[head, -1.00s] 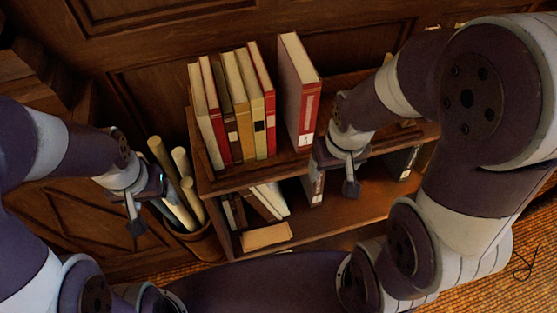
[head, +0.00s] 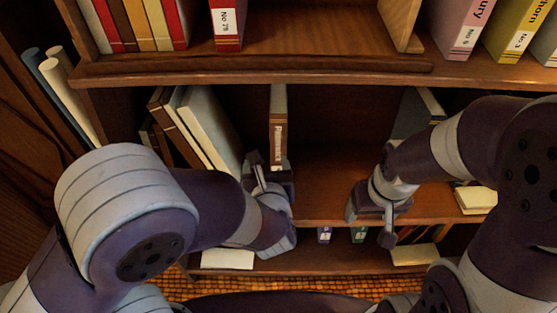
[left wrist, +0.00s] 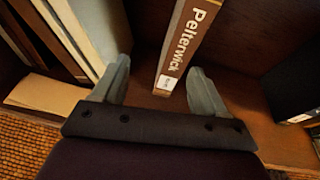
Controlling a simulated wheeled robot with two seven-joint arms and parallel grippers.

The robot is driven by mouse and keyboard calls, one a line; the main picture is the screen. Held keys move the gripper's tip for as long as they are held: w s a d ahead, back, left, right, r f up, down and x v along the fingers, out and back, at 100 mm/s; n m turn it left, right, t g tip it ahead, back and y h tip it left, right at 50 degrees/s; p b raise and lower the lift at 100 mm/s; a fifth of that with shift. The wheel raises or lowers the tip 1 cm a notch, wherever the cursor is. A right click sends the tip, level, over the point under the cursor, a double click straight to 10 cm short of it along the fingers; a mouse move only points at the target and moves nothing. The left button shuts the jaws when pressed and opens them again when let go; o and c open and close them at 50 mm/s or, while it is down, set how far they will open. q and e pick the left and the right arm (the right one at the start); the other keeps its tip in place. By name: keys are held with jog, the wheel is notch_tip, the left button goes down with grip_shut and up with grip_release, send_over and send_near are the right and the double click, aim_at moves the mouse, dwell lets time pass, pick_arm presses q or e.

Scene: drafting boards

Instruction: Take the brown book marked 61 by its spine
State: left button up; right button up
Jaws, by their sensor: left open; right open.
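My left gripper (head: 270,170) is open in front of the spine's lower part. In the left wrist view its fingers (left wrist: 158,75) lie to either side of the spine, the right one nearer to it; I cannot tell whether either touches. My right gripper (head: 369,224) is open and empty before the shelf, further right.
Leaning books (head: 208,125) stand left of the brown book. A dark book (head: 415,112) leans further right, with free shelf between. The upper shelf edge (head: 250,75) runs overhead, with a red book marked No 79 (head: 227,20) above. Rolled tubes (head: 70,95) stand at the left.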

aim_at(276, 151)
pick_arm(q)
jog(key=shift+m+t+h, duration=0.3)
jog(key=shift+m+h, duration=0.3)
jog(key=shift+m, duration=0.1)
jog(key=w+f, duration=0.1)
jog(key=w, duration=0.1)
jog(key=w+d+f, duration=0.1)
jog(key=w, duration=0.1)
jog(key=w+d+f+p, duration=0.1)
jog(key=w, duration=0.1)
jog(key=shift+w+f, duration=0.2)
jog(key=shift+w, duration=0.05)
jog(key=x, duration=0.2)
jog(key=b+x, duration=0.1)
jog(key=x, duration=0.2)
jog(key=shift+w+d, duration=0.25)
jog(key=shift+w, duration=0.1)
jog(key=shift+r, duration=0.1)
pick_arm(e)
jog(key=shift+f, duration=0.75)
pick_arm(q)
grip_shut()
jog(key=shift+r, duration=0.15)
